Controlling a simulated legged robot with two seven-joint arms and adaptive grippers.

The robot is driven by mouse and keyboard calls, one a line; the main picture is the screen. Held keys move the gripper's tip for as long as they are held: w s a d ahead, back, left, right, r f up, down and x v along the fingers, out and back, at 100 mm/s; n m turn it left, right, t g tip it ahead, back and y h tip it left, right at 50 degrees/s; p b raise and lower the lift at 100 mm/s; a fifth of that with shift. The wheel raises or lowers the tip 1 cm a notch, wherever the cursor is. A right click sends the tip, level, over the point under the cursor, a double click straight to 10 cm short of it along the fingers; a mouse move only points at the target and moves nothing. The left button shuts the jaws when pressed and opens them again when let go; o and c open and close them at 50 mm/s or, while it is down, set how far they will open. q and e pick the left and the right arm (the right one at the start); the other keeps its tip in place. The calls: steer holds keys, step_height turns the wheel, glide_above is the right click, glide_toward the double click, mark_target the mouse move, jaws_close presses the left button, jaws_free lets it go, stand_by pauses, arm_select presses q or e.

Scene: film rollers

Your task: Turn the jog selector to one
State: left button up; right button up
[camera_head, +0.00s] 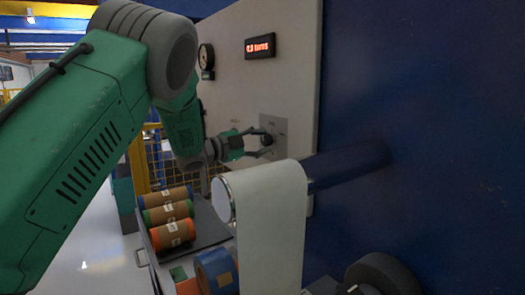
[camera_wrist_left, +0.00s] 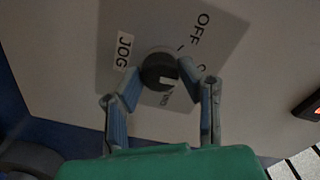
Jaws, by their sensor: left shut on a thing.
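The jog selector is a round black knob (camera_wrist_left: 160,71) with a white mark, on a grey plate (camera_wrist_left: 218,40) fixed to the pale panel. The plate reads "JOG" on the left and "OFF" at the upper right in the left wrist view; a smaller label near the white mark is too small to read surely. My left gripper (camera_wrist_left: 161,84) has one finger on each side of the knob and is shut on it. In the head view, the left gripper (camera_head: 258,144) reaches the knob from the left. My right gripper is not in view.
A red-lit display (camera_head: 260,46) and a round gauge (camera_head: 206,56) are on the panel. A roller with pale film (camera_head: 270,225) juts out below and in front of the selector. Several coloured rolls (camera_head: 168,216) lie on a rack at lower left. A dark blue wall (camera_head: 430,100) fills the right.

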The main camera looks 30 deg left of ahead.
arm_select(q)
steer(key=shift+f+m+b, duration=0.3)
steer(key=shift+f+m, duration=0.05)
steer(key=shift+m, duration=0.05)
steer(key=o, duration=1.1)
steer(key=shift+r, duration=0.1)
steer(key=shift+s+a+r, duration=0.1)
steer(key=shift+s, duration=0.05)
